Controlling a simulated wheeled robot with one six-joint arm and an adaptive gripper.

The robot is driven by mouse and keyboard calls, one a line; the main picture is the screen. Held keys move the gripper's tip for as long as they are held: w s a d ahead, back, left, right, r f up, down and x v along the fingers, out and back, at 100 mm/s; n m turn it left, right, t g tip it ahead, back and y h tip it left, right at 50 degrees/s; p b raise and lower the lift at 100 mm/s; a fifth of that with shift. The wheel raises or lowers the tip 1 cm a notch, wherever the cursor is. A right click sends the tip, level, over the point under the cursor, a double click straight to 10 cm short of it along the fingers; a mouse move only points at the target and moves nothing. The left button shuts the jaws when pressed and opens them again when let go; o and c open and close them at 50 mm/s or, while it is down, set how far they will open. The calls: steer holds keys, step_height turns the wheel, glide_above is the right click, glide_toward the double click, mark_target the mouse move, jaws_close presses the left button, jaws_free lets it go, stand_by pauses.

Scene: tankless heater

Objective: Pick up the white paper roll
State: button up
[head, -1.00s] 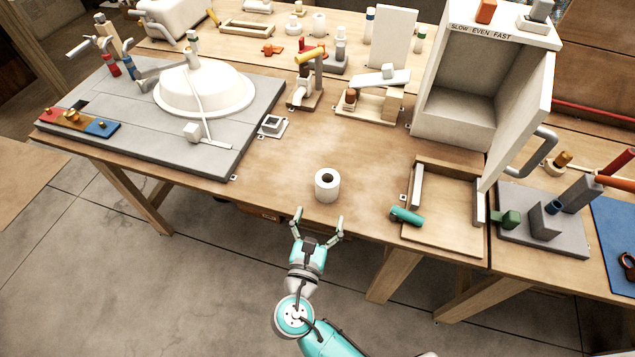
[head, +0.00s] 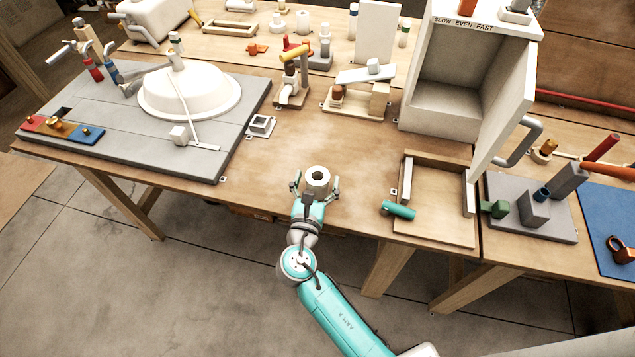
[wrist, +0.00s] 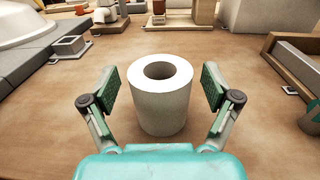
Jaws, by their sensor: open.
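The white paper roll (head: 317,180) stands upright near the front edge of the wooden bench, its hollow core facing up. In the wrist view the roll (wrist: 158,105) is centred between the two fingers. My gripper (head: 314,186) is open, with one finger on each side of the roll. In the wrist view, gaps show between the green finger pads of my gripper (wrist: 160,88) and the roll, the left gap being narrow. The lower part of the roll is hidden by my gripper in the head view.
A wooden tray (head: 432,232) with a teal cylinder (head: 398,209) lies to the right. A small grey square frame (head: 262,126) sits to the left, beside the grey board (head: 120,130) with the white basin (head: 190,92). The bench between them is mostly clear.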

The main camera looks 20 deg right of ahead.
steer(key=shift+w+d, duration=0.25)
steer(key=shift+w, duration=0.1)
steer(key=c, duration=1.5)
steer(key=shift+o, duration=0.2)
steer(key=shift+r, duration=0.15)
step_height(320, 180, up, 10)
